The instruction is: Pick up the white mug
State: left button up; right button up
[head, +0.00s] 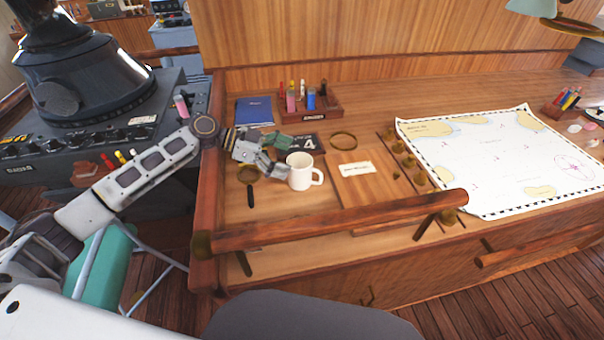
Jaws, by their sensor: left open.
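The white mug (299,172) stands upright on the wooden chart table, with its handle on the right side. My left gripper (276,157) reaches in from the left, just left of the mug and close to its rim. Its fingers are apart and hold nothing that I can see. I cannot tell whether a finger touches the mug. My right gripper is not in view.
A magnifying glass (249,182), a blue book (254,111) and a pen rack (322,108) lie around the gripper. A note card (355,169) lies right of the mug. A wooden rail (340,220) runs along the table's front. A chart (500,160) covers the right.

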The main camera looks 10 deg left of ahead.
aim_at(302, 162)
pick_arm(q)
jog(key=shift+d, duration=0.1)
jog(key=shift+d+f+p, duration=0.15)
jog(key=shift+d+p, duration=0.15)
jog(key=shift+d, duration=0.15)
jog(key=shift+p+x, duration=0.45)
jog(key=shift+x, duration=0.6)
jog(key=shift+w+d+f, duration=0.15)
jog(key=shift+d+f, duration=0.1)
jog(key=shift+d, duration=0.4)
jog(key=shift+d+f, duration=0.1)
jog(key=shift+d, duration=0.15)
jog(key=shift+f, duration=0.1)
